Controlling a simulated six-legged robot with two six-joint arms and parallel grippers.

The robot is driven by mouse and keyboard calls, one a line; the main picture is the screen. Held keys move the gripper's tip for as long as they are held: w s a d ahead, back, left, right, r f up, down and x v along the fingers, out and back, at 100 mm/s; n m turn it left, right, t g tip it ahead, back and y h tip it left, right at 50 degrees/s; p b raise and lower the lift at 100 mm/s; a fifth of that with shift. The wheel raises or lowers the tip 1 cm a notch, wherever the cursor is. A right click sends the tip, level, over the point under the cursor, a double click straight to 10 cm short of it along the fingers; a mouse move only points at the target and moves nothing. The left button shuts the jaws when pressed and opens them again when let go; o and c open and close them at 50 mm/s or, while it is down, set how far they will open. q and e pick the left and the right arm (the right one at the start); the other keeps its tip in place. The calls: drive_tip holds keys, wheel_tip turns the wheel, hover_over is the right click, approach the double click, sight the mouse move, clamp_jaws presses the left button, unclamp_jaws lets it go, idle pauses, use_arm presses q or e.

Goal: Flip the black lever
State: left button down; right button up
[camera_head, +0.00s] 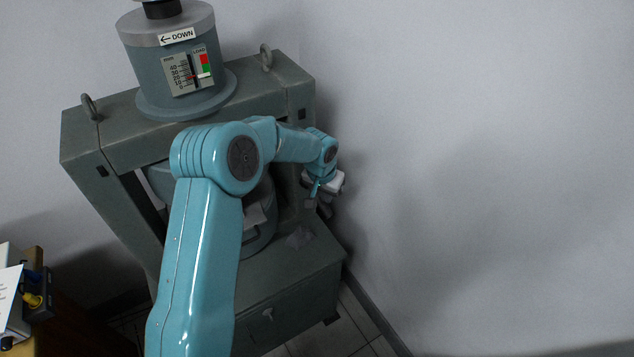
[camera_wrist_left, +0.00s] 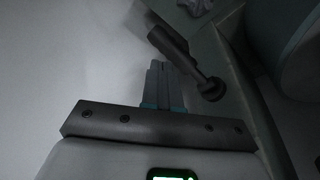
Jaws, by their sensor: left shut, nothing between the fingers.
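The black lever (camera_wrist_left: 180,52) shows in the left wrist view as a dark bar, thicker at its upper-left end. It slants down to a round dark pivot (camera_wrist_left: 211,89) on the grey-green machine frame. My left gripper (camera_wrist_left: 161,66) is shut and empty, its two fingers side by side just left of the pivot and below the lever's bar. Whether they touch the lever I cannot tell. In the head view my left arm reaches across the front of the machine (camera_head: 200,328) to its right side. There the lever cannot be made out clearly near my wrist. My right gripper is not in view.
The grey-green machine frame (camera_head: 85,137) carries a cylinder with a gauge (camera_head: 188,72) and a DOWN label (camera_head: 177,37). Lifting rings stand on its top. A pale wall (camera_head: 480,150) rises at the right. A wooden bench (camera_head: 60,325) with small equipment stands at the lower left.

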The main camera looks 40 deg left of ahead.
use_arm(q)
wheel_tip(320, 180, up, 6)
drive_tip(key=d+p, duration=0.1)
drive_tip(key=p, duration=0.1)
drive_tip(key=shift+s+d, duration=0.2)
drive_tip(key=shift+s, duration=0.1)
idle(0.4)
drive_tip(key=s+d+f+g+h, duration=0.1)
drive_tip(key=s+d+f+h, duration=0.2)
drive_tip(key=s+d+f, duration=1.2)
drive_tip(key=s+d, duration=0.2)
drive_tip(key=s, duration=0.3)
drive_tip(key=s+d+f+g+h, duration=0.1)
drive_tip(key=s+d+f, duration=0.2)
drive_tip(key=s, duration=0.5)
drive_tip(key=shift+d+f, duration=0.35)
drive_tip(key=shift+d, duration=0.5)
